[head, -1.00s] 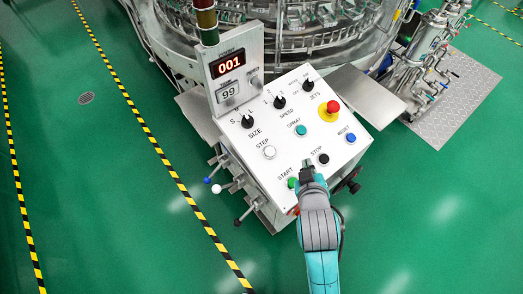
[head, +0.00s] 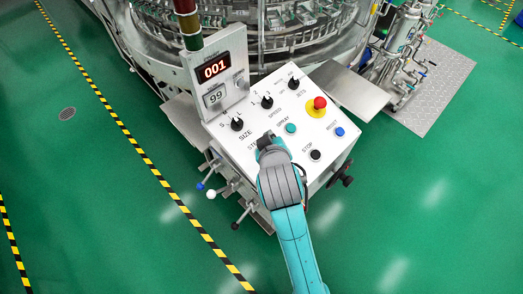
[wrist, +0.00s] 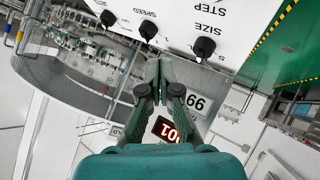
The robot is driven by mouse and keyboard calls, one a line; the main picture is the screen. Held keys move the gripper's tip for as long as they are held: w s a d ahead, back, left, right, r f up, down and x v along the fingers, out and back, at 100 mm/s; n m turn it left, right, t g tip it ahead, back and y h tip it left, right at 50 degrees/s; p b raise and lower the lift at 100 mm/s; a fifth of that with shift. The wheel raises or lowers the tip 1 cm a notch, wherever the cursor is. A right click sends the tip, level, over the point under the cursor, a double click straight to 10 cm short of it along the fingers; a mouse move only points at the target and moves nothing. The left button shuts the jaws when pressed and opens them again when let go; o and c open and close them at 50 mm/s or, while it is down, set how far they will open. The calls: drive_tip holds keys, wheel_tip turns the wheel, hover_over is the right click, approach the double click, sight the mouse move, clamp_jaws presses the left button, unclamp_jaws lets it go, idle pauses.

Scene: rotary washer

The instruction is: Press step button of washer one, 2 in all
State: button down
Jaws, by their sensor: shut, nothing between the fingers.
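The white control panel (head: 325,150) of the washer faces up, with labelled knobs and buttons. My gripper (head: 266,138) is shut and empty over the panel, left of the green spray button (head: 291,128). In the wrist view my gripper (wrist: 160,92) shows closed fingers, and the panel (wrist: 240,15) with the STEP label is at the top edge; the step button itself is out of view. The red display (head: 214,70) reads 001.
A red emergency knob (head: 319,103) on a yellow base, a blue reset button (head: 339,132) and a black stop button (head: 315,155) lie right of my gripper. The size knob (head: 236,124) is left of it. Levers (head: 212,194) stick out at the panel's left side.

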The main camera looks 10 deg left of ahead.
drive_tip(key=shift+w+a+f, duration=0.2)
drive_tip(key=shift+a+f, duration=0.1)
drive_tip(key=shift+f, duration=1.1)
drive_tip(key=shift+w+a+f, duration=0.25)
drive_tip(key=shift+f, duration=1.15)
drive_tip(key=shift+w+a+f, duration=0.2)
drive_tip(key=shift+a+f, duration=0.1)
drive_tip(key=shift+f, duration=1.1)
drive_tip(key=shift+w+a+f, duration=0.1)
drive_tip(key=shift+f, duration=0.25)
drive_tip(key=shift+a+f, duration=0.1)
drive_tip(key=shift+f, duration=0.35)
drive_tip(key=shift+r, duration=0.1)
drive_tip(key=shift+d+r, duration=0.2)
drive_tip(key=shift+r, duration=0.5)
drive_tip(key=shift+s+d+r, duration=0.15)
drive_tip(key=shift+r, duration=0.65)
drive_tip(key=shift+s+d+r, duration=0.2)
drive_tip(key=shift+r, duration=0.65)
drive_tip(key=shift+s+d+r, duration=0.15)
drive_tip(key=shift+r, duration=0.65)
